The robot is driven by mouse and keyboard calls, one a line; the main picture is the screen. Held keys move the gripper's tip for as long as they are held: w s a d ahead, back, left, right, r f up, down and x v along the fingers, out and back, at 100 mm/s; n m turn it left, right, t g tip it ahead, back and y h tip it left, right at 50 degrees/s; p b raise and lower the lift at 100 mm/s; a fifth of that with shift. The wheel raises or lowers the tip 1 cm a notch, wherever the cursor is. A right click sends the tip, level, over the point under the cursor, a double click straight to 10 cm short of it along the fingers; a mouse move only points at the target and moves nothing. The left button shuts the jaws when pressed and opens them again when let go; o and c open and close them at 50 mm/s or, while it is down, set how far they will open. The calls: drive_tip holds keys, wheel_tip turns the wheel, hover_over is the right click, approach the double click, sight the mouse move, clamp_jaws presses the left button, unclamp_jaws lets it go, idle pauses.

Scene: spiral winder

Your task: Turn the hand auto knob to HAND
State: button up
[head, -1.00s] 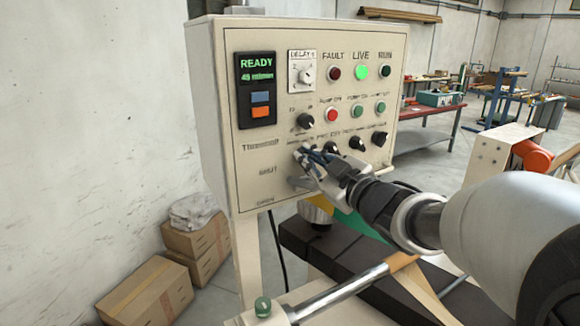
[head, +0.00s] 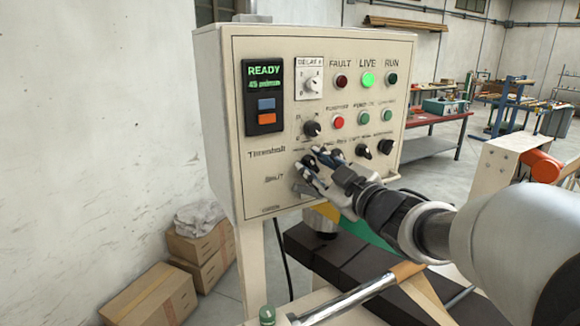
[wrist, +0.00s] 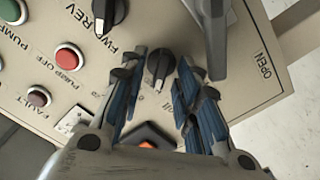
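The cream control box (head: 255,198) carries several black rotary knobs. My gripper (head: 308,169) is close in front of its lower left face. In the wrist view my gripper (wrist: 158,75) is open, fingers apart, with a black knob (wrist: 160,68) showing between the fingertips and a visible gap on each side. This looks like the upper knob (head: 311,128) in the head view. Its small label is unreadable, so I cannot confirm it is the hand auto knob. A larger black knob marked FWD and REV (wrist: 108,12) is beyond the left finger.
A grey lever (wrist: 212,38) stands close beyond the right finger, near the OPEN marking. Red pump-off (wrist: 68,57) and fault (wrist: 38,97) buttons lie to the left. In the head view the display (head: 264,97) reads READY. Cardboard boxes (head: 155,298) sit on the floor.

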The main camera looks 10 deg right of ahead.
drive_tip(key=v, duration=0.7)
drive_tip(key=shift+s, duration=0.25)
drive_tip(key=shift+d, duration=0.15)
drive_tip(key=s+d+f+m+g+h, duration=0.5)
drive_tip(key=s+d+f+m+h, duration=0.1)
drive_tip(key=s+f+m+h, duration=0.35)
drive_tip(key=s+a+f+m+g+y, duration=0.1)
drive_tip(key=s+a+f+g, duration=0.2)
drive_tip(key=s, duration=0.6)
drive_tip(key=s+a+f+m+g+y, duration=0.1)
drive_tip(key=s+a+f+g, duration=0.3)
drive_tip(key=s, duration=0.5)
wheel_tip(320, 180, down, 3)
drive_tip(key=shift+s+a+r+y+b, duration=0.15)
drive_tip(key=shift+s+a+y+b, duration=0.05)
drive_tip(key=shift+y+b, duration=0.2)
